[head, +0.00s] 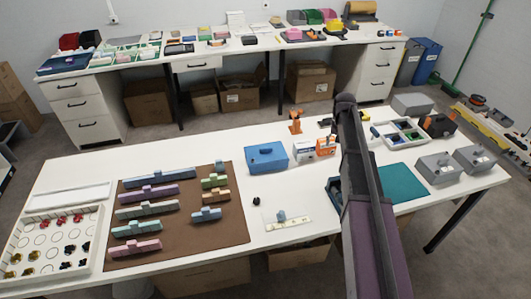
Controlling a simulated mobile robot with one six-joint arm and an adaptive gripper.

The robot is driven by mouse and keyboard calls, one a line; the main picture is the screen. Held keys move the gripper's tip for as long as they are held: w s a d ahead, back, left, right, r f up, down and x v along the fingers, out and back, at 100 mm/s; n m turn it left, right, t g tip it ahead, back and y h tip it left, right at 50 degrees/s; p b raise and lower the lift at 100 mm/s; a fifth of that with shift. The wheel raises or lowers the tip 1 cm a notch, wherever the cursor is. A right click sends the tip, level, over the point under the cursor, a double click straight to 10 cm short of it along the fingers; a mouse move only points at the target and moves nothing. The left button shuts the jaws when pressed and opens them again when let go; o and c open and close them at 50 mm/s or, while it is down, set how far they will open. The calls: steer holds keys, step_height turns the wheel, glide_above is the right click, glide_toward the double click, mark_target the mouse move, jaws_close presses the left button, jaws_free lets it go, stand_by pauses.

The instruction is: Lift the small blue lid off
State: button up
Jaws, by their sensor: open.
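A blue box (266,158) with a small dark mark or handle on its top stands near the middle of the front table. Its top looks closed, and it is upright. A much smaller blue-grey piece (281,215) sits on a white strip nearer the front edge. I cannot tell for certain which of these carries the small blue lid. My arm rises from the bottom right and crosses the table to the right of both. I cannot make out my gripper's fingers, and nothing of mine touches the blue box.
A brown mat (236,232) with several coloured bars lies left of the box. White-and-orange cartons (305,152) and an orange object (296,122) stand close by. A teal mat (402,184) and grey boxes (436,168) lie to the right. A white tray (45,212) is far left.

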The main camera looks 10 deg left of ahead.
steer(key=s+a+n, duration=0.1)
steer(key=s, duration=2.8)
steer(key=shift+a, duration=0.15)
